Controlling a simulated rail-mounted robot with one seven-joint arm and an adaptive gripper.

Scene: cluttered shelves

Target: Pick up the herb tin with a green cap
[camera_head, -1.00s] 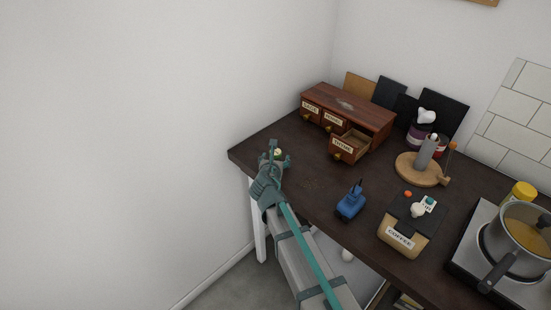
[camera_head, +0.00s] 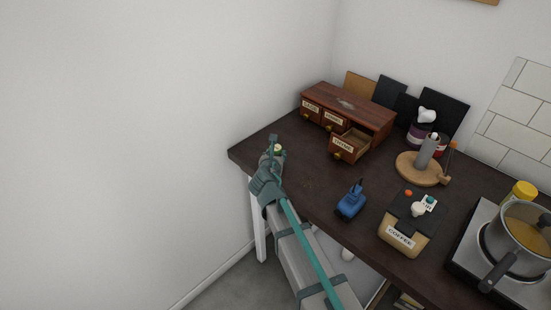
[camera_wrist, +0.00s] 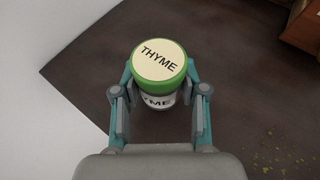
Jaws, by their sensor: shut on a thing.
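The herb tin (camera_wrist: 160,64) shows in the wrist view, with a green-rimmed cap, a cream top reading THYME and a pale body with a partly hidden label. It is upright between the fingers of my gripper (camera_wrist: 158,103), which is shut on it. In the head view the tin (camera_head: 278,149) is small and partly hidden by my gripper (camera_head: 275,148), near the left end of the dark counter. I cannot tell whether the tin touches the counter.
A wooden drawer box (camera_head: 352,108) stands behind to the right, with its THYME drawer (camera_head: 344,149) pulled out. A blue object (camera_head: 351,201), a coffee box (camera_head: 400,238) and a pot (camera_head: 518,236) stand further right. A wall borders the left. The counter between is mostly clear.

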